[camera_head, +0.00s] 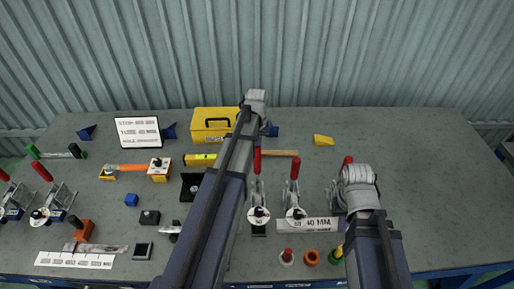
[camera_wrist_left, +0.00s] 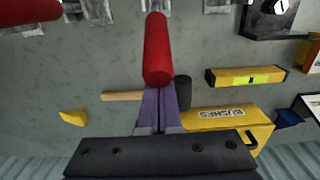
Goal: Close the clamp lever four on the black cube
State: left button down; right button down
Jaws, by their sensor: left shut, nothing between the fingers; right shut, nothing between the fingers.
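Two toggle clamps stand right of centre in the head view, with upright red lever handles, one at centre (camera_head: 257,161) and one to its right (camera_head: 294,169). A third red handle (camera_head: 347,161) shows beside my right gripper (camera_head: 358,188), whose fingers are largely hidden by its wrist. In the left wrist view my left gripper (camera_wrist_left: 159,98) is shut and empty, its tips close to a red handle (camera_wrist_left: 158,48); I cannot tell if they touch. A small black block (camera_head: 149,217) lies at left; a dark block (camera_head: 258,230) sits below the centre clamp. The number labels are too small to read.
A yellow toolbox (camera_head: 213,124), a hammer (camera_head: 284,153) and a yellow wedge (camera_head: 323,140) lie behind the clamps. More clamps with a red handle (camera_head: 42,172) stand at far left. A red-topped piece (camera_head: 287,256) is in front. The table's right side is clear.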

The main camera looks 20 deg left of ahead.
aim_at(257, 153)
pick_arm(q)
jog(key=shift+s+d+r+p, duration=0.2)
jog(key=shift+s+d, duration=0.05)
jog(key=shift+s, duration=0.25)
jog(key=shift+s+d+r+p, duration=0.15)
jog(key=shift+s+d, duration=0.05)
jog(key=shift+s, duration=0.3)
jog(key=shift+s+d+r+p, duration=0.2)
jog(key=shift+s+d, duration=0.05)
jog(key=shift+s, duration=0.25)
jog(key=shift+s+d, duration=0.1)
jog(key=shift+s, duration=0.15)
jog(key=shift+s+d+r, duration=0.1)
jog(key=shift+s+d, duration=0.2)
jog(key=shift+s, duration=0.3)
jog(key=shift+w, duration=0.1)
jog(key=shift+r+p, duration=0.45)
jog(key=shift+p, duration=0.1)
notch_tip(257, 153, up, 7)
jog(key=p, duration=0.7)
